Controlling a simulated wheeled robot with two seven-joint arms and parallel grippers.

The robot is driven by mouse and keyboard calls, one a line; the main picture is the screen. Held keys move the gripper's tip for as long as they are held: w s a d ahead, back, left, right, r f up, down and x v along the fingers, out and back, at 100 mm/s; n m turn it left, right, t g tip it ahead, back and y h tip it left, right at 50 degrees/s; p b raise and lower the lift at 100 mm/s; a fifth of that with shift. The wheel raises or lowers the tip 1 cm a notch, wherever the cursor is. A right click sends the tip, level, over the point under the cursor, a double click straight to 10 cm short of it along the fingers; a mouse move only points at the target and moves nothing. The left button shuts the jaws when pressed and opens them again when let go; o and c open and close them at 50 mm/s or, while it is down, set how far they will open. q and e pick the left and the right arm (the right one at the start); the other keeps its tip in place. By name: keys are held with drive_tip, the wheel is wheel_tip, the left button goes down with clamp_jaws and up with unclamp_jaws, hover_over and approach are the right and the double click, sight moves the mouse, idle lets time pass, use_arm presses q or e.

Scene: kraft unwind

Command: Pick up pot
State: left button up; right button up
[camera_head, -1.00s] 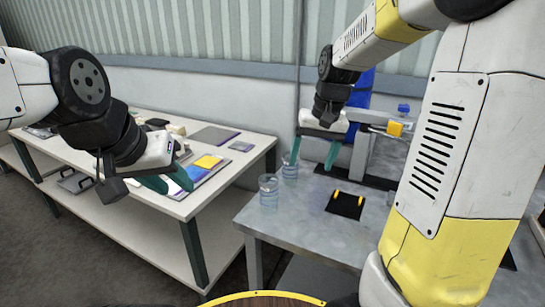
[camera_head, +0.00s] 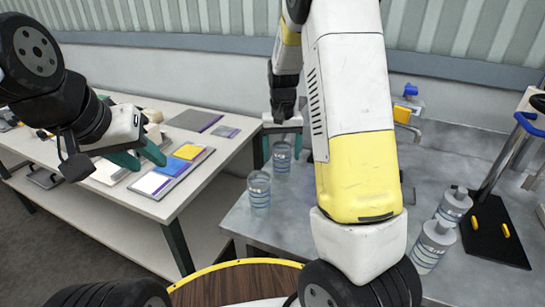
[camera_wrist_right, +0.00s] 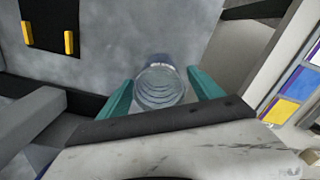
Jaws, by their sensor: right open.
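I cannot tell for certain which thing is the pot; clear ribbed vessels are the likeliest match. One clear vessel (camera_head: 282,158) stands upright on the grey table near its left end. My right gripper (camera_head: 284,147) is open there, its teal fingers on either side of the vessel's place. In the right wrist view the vessel (camera_wrist_right: 160,88) shows between the open fingers (camera_wrist_right: 163,90); contact cannot be told. A second clear vessel (camera_head: 259,192) stands nearer the front edge. My left gripper (camera_head: 140,157) is open and empty over the white table at left.
The white table (camera_head: 160,208) holds a colored sheet (camera_head: 172,172) and dark flat pads. Two clear bottles (camera_head: 434,246) stand at right on the grey table (camera_head: 405,170), beside a black plate (camera_head: 495,235) with yellow pegs and a metal post. My right arm hides the table's middle.

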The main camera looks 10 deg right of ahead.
sight(282, 160)
drive_tip(key=shift+f, duration=1.5)
drive_tip(key=c, duration=1.5)
